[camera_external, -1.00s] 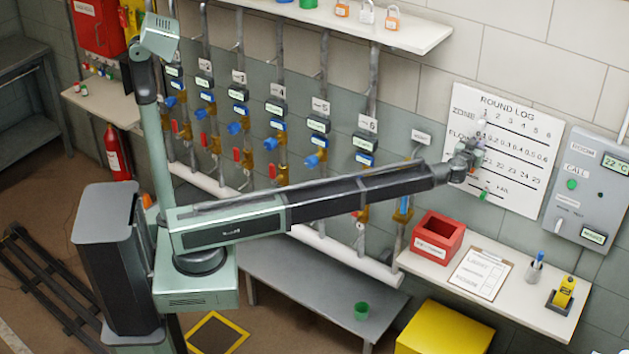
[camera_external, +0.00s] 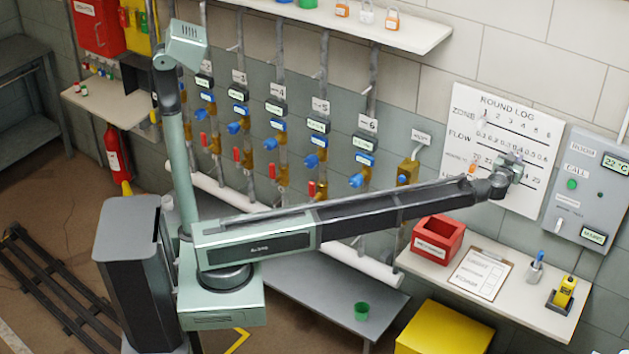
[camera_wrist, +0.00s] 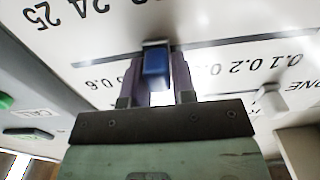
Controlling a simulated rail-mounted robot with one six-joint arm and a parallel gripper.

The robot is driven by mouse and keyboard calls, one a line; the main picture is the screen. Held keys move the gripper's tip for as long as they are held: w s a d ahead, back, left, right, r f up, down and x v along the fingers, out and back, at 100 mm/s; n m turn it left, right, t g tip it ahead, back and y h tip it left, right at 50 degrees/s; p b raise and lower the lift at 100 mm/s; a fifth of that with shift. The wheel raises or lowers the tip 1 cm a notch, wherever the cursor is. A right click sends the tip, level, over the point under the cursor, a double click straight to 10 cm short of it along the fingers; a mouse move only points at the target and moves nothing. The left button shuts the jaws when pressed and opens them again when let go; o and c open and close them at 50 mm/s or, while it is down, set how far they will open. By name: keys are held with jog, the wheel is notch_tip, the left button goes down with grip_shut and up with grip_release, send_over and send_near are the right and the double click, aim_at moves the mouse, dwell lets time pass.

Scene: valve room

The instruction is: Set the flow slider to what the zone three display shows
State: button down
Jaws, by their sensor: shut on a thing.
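The white round log board (camera_external: 515,125) hangs on the wall, with rows marked ZONE, FLOW and more below. My gripper (camera_wrist: 157,80) is shut on the blue flow slider knob (camera_wrist: 155,65), which sits on a dark slot line. In the upside-down wrist view, 0.6 shows left of the knob and 0.1 and 0.2 to its right; my fingers hide the numbers between. In the external view my gripper (camera_external: 512,168) covers the right part of the board and hides the knob. The zone three display (camera_external: 238,95) is on the third pipe, too small to read.
A pale slider knob (camera_wrist: 270,100) stands on the neighbouring row. A grey room panel (camera_external: 590,190) is close to the right of the board. A red box (camera_external: 437,240), clipboard (camera_external: 482,272) and pen cup (camera_external: 534,270) stand on the shelf below.

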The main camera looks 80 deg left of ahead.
jog(key=shift+s, duration=0.15)
jog(key=c, duration=1)
grip_release()
jog(key=v, duration=1)
jog(key=shift+s+d, duration=0.2)
jog(key=shift+s, duration=0.1)
